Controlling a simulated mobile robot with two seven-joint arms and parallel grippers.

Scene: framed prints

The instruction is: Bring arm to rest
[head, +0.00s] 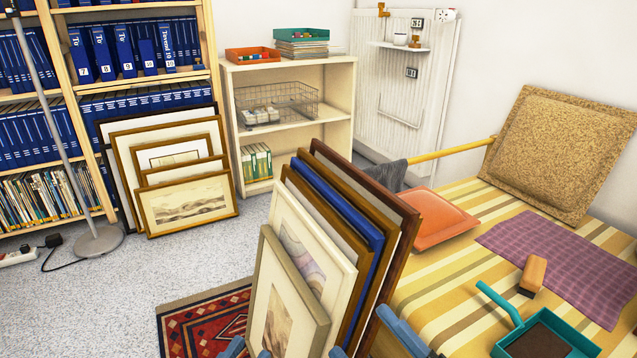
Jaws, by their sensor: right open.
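My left gripper (250,350) shows only as blue finger parts at the bottom edge, by the lower left of a leaning stack of framed prints (330,235). I cannot tell whether its fingers grip the front frame. My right gripper (362,334) is open at the bottom, its blue fingers on either side of the stack's lower right part. Whether they touch it is unclear. The front print (282,315) has a grey-beige frame; wooden, blue and dark brown frames stand behind it. The stack's lower end and most of both arms are out of view.
More framed prints (185,185) lean on the binder shelf (75,70) at left. A low shelf (330,125) stands behind. A striped bed (450,270) at right holds an orange cushion (437,218), a brush (532,275) and a teal dustpan (515,340). Carpet is free at left.

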